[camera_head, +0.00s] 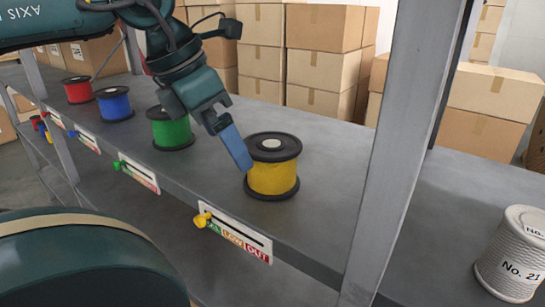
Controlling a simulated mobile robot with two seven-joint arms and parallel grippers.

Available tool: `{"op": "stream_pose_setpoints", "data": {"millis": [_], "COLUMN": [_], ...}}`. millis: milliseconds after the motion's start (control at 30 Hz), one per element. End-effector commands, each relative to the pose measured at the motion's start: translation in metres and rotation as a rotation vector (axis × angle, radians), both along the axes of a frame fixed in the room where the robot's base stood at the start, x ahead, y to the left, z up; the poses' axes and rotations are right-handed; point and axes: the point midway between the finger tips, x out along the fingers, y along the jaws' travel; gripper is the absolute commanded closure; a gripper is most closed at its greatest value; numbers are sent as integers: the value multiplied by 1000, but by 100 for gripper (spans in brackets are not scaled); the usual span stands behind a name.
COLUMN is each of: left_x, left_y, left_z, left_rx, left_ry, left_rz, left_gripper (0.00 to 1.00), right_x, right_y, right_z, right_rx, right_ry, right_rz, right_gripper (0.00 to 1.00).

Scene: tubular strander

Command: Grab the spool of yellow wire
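The spool of yellow wire (273,176) stands upright on the grey shelf (320,160), with black flanges at top and bottom. My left gripper (240,158) comes down from the upper left with its blue finger end tilted toward the spool. The fingertip is just left of the spool's upper part; I cannot tell whether it touches. Only one blue finger shape shows, so its opening is unclear. The spool is not visibly held. My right gripper is not in view.
Green (170,130), blue (114,104) and red (78,90) spools stand farther left on the shelf. A grey post (400,140) rises right of the yellow spool. A white spool marked No. 21 (512,255) stands at far right. Cardboard boxes (325,55) are stacked behind.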

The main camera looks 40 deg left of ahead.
Motion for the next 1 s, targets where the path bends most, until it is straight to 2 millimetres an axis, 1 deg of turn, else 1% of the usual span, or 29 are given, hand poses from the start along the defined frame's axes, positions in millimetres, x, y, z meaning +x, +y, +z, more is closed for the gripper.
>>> {"op": "stream_pose_setpoints", "data": {"millis": [100,400,567,700,900,1000], "left_x": [15,47,54,60,71,76], "left_y": [-4,-14,-17,-19,-23,-24], "left_z": [1,1,0,0,-32,-42], "left_rx": [2,1,1,0,0,0], "left_ry": [4,2,0,1,5,3], "left_rz": [1,1,1,0,-2,0], "left_gripper": [0,0,0,0,0,0], "right_x": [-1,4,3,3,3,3], "right_y": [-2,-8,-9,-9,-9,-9], "right_z": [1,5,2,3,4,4], "right_rx": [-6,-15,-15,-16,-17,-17], "right_ry": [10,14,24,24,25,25], "right_rz": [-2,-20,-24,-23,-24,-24], "right_gripper": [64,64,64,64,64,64]}}
